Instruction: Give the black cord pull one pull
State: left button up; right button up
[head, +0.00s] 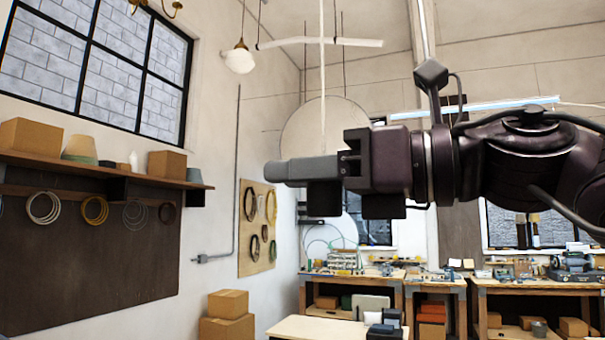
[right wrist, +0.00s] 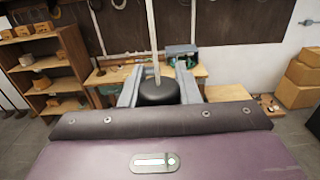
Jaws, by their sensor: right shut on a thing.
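The black cord pull (right wrist: 158,92) is between the fingers of my right gripper (right wrist: 160,84) in the right wrist view. A pale cord (right wrist: 151,35) rises from its top. In the head view my right gripper (head: 298,170) reaches in from the right, level, with its fingers pointing left. It is shut on the pull. The cord (head: 322,75) comes down from above the picture to the gripper there, close to straight. The pull itself is hidden by the fingers in the head view. My left gripper is not in view.
A white-shaded lamp (head: 239,59) hangs at the upper left, apart from the gripper. A wall shelf (head: 90,168) carries boxes. Workbenches (head: 520,283) stand low at the back, and a pale tabletop (head: 310,330) is below. The air around the gripper looks clear.

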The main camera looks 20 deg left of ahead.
jog(key=shift+f+b, duration=0.3)
jog(key=shift+f, duration=0.2)
jog(key=shift+r, duration=0.15)
notch_tip(320, 180, up, 2)
jog(key=shift+r+p, duration=0.15)
jog(key=shift+p, duration=0.75)
jog(key=o, duration=1)
jog(key=shift+d, duration=0.1)
